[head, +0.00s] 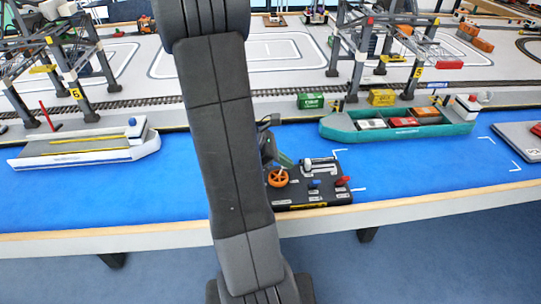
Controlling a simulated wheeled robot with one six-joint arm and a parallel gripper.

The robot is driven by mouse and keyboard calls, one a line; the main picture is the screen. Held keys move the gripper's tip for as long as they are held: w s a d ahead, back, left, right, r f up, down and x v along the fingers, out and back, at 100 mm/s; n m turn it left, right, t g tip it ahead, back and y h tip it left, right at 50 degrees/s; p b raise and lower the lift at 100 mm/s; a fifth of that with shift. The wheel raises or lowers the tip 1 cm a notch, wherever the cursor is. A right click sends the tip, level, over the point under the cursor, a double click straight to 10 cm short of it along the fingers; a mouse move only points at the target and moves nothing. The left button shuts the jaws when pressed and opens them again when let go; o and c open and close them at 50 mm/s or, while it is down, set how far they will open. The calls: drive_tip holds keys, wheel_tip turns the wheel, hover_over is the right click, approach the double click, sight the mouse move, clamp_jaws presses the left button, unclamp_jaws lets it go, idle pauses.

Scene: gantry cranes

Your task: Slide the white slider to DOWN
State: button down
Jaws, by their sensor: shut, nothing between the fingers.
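A dark control box (325,196) stands at the front edge of the blue table, partly hidden behind my arm. A white knob (308,164) shows on its back part and looks like the white slider; its track and labels are too small to read. My gripper (284,160) shows only in part beside my arm, over the left back of the box. It is shut and empty, a little left of the white knob; I cannot tell whether it touches anything.
The box also carries an orange wheel (278,177), a blue knob (314,184) and a red lever (342,181). A teal ship (345,128) lies behind to the right, a white ship (85,148) to the left. Gantry cranes stand behind.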

sight(305, 166)
drive_tip(key=shift+d+r, duration=0.1)
drive_tip(key=shift+d, duration=1.35)
